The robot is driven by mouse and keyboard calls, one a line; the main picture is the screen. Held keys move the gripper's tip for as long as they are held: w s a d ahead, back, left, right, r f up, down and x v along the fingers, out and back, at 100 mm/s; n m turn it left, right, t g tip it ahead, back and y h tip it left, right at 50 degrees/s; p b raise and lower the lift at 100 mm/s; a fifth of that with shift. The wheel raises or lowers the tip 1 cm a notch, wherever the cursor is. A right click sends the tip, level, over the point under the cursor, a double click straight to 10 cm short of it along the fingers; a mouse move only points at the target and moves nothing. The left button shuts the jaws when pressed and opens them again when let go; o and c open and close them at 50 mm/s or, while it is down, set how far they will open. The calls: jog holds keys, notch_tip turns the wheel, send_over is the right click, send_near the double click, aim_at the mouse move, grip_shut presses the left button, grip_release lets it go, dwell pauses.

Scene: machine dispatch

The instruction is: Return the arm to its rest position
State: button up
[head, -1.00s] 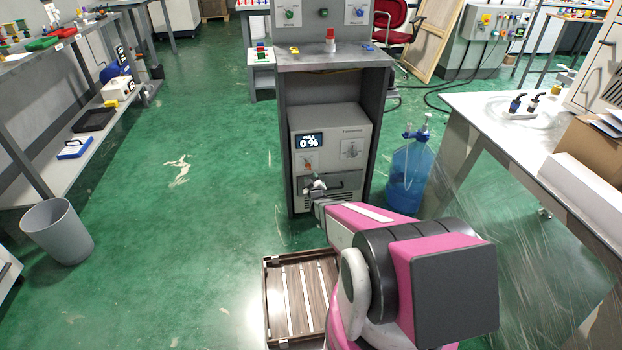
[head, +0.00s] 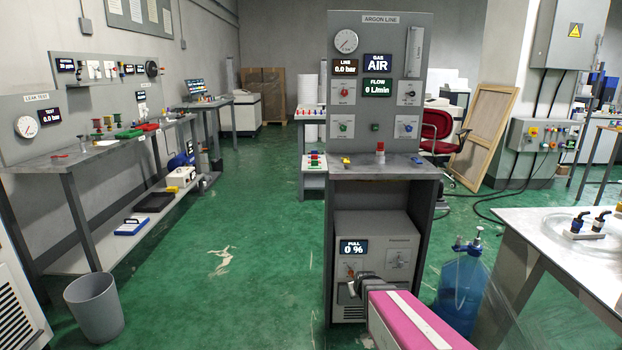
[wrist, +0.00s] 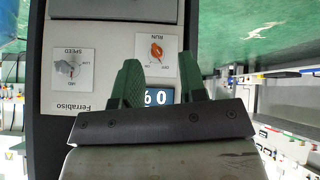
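My arm (head: 420,322), pink with a white strip, reaches from the bottom edge of the head view toward the grey pump unit (head: 400,240) under the argon bench. My gripper (wrist: 160,70) shows two green fingers standing apart in the wrist view, with nothing between them. In the head view its end is small and dark, in front of the pump unit's lower left front. The wrist view is upside down and shows the unit's front panel (wrist: 100,98) beyond the fingers, with a SPEED knob (wrist: 72,68), a RUN switch (wrist: 155,50) and a display (wrist: 160,96) partly hidden by a finger.
The argon bench (head: 384,170) stands straight ahead, its gauges reading 0.0 bar and 0 L/min. A blue bottle (head: 462,290) stands on the floor to its right. A metal table (head: 560,245) is at the right. A grey bin (head: 95,308) stands at the left. The green floor between is clear.

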jog(key=s+r+m+g, duration=0.1)
jog(key=s+r+g, duration=0.2)
jog(key=s, duration=0.5)
jog(key=s+r+m+g, duration=0.2)
jog(key=s+r+g, duration=0.2)
jog(key=s+r, duration=0.2)
jog(key=s, duration=0.2)
jog(key=shift+s+r+g, duration=0.15)
jog(key=shift+s+g, duration=0.15)
jog(key=shift+s, duration=0.1)
